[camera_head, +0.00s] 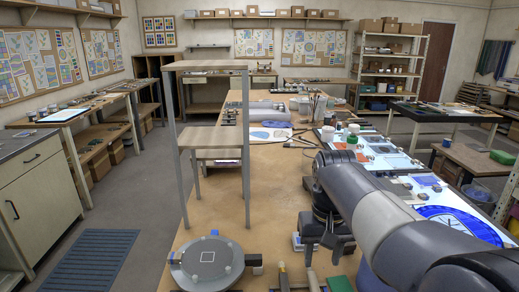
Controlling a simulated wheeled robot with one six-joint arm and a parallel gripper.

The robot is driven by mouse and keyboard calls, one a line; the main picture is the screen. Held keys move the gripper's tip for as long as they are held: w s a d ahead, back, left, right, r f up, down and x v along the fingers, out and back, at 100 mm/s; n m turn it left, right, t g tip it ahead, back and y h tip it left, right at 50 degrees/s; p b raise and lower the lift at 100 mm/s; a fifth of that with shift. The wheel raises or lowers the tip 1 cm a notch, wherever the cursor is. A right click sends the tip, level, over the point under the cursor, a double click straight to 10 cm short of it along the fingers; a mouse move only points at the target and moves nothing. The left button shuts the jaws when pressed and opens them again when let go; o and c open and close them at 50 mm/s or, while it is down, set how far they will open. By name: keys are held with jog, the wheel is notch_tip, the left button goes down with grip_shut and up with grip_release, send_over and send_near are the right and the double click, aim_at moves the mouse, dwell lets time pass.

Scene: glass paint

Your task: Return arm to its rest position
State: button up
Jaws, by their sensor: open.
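My arm (385,215) reaches in from the lower right, over the right side of the wooden workbench (270,190). My gripper (325,257) hangs from it, pointing down near the front of the bench. Its dark fingers are apart, and I see nothing held between them. Whether the fingertips touch the bench is not clear. My arm hides part of the bench and of the blue-and-white round panel (465,222) at the right.
A grey round turntable (207,262) sits at the front left of the bench. Behind it rises a tall metal-legged shelf stand (247,150). Brushes, white cups (327,133) and glass panels (378,155) crowd the back right. The bench's middle is mostly clear. Tools lie at the front edge.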

aim_at(316, 291)
notch_tip(316, 291, down, 11)
jog(key=shift+r, duration=0.3)
dwell(0.5)
